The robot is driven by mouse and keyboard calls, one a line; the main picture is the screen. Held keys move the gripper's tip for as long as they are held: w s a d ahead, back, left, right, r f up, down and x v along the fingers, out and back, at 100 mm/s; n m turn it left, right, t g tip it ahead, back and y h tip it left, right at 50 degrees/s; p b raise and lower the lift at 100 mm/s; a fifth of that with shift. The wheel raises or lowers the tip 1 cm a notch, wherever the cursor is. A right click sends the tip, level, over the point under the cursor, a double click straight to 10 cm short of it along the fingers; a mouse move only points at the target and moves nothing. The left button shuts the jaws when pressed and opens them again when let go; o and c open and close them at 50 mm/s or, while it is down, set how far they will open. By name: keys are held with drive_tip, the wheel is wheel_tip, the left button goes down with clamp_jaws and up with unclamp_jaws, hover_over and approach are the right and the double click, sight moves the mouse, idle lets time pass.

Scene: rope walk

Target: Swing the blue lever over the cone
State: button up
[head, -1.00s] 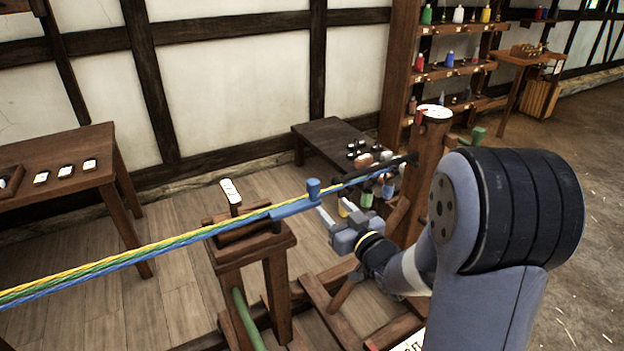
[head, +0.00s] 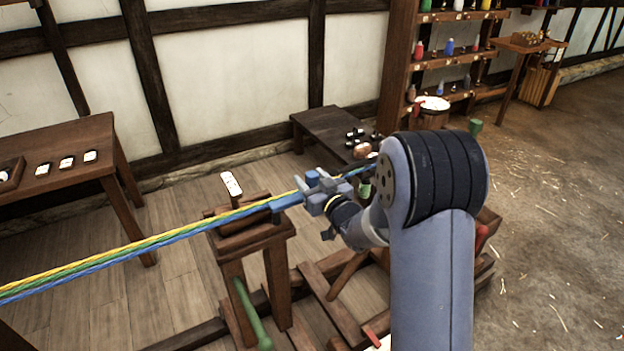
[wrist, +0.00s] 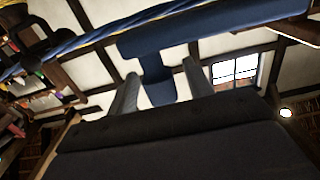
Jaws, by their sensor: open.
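The blue lever (head: 285,203) lies along the taut yellow, green and blue strands above a wooden stand. In the wrist view its long bar (wrist: 215,33) crosses the top and its knob (wrist: 157,82) sticks out between my two fingers. My gripper (head: 313,186) is at the knob end of the lever. In the wrist view my gripper (wrist: 160,88) is open, with a finger on each side of the knob and gaps showing. I cannot clearly make out the cone; my arm and gripper cover part of the rope line.
The wooden stand (head: 250,240) carries an upright white label (head: 231,184). A table with small labelled items (head: 85,140) is at left. A low dark bench (head: 325,135) stands behind. Shelves of bottles (head: 455,50) are at the back. Open floor (head: 560,200) lies at right.

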drive_tip(key=shift+c, duration=0.3)
clamp_jaws()
drive_tip(key=shift+w, duration=0.1)
